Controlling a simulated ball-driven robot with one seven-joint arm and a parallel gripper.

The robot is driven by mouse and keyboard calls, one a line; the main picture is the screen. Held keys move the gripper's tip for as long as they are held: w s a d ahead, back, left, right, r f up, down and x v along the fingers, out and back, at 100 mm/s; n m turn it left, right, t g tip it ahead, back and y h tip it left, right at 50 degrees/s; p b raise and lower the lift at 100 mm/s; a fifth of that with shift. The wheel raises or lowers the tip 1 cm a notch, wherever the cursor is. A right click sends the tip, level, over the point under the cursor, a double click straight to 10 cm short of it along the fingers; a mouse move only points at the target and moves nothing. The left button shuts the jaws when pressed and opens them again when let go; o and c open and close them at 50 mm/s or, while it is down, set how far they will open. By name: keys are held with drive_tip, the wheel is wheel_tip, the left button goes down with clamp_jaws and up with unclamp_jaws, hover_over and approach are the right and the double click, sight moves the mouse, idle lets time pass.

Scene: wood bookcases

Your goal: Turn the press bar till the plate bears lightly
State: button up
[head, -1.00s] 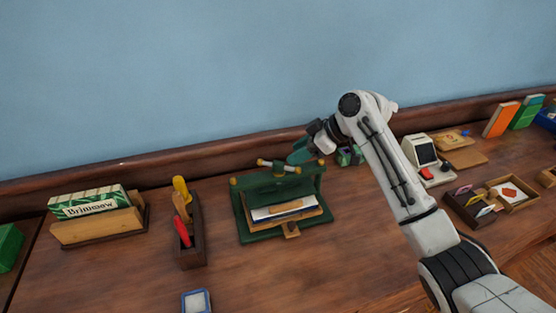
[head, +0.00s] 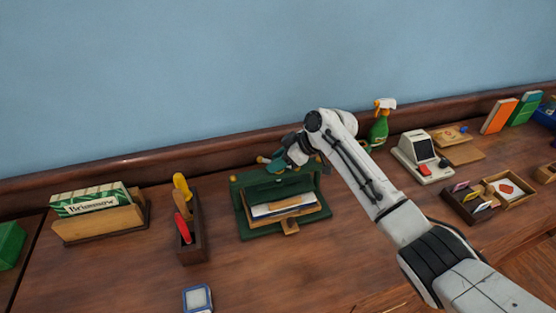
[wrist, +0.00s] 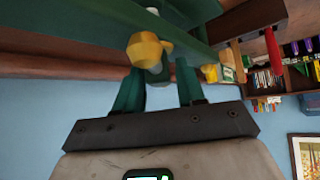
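The green press (head: 245,222) stands on the wooden desk, left of my arm. A stack with white and blue sheets (head: 270,211) lies in it, with wooden boards. The gap between plate and stack is too small to judge. In the wrist view a brass ball end of the bar (wrist: 146,50) shows near the tips of my gripper (wrist: 158,70). The two green fingers stand apart, and the ball overlaps the left fingertip. I cannot tell whether they touch the bar.
A wooden tool holder (head: 190,240) stands left of the press, with a card box (head: 100,220) beyond. A green spray bottle (head: 379,128) and a white card terminal (head: 418,155) stand to the right. A blue-rimmed pad (head: 197,299) lies in front.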

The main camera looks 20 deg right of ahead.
clamp_jaws()
drive_tip(key=shift+r+m+p, duration=0.1)
drive_tip(key=shift+m+p, duration=0.2)
drive_tip(key=shift+p, duration=0.15)
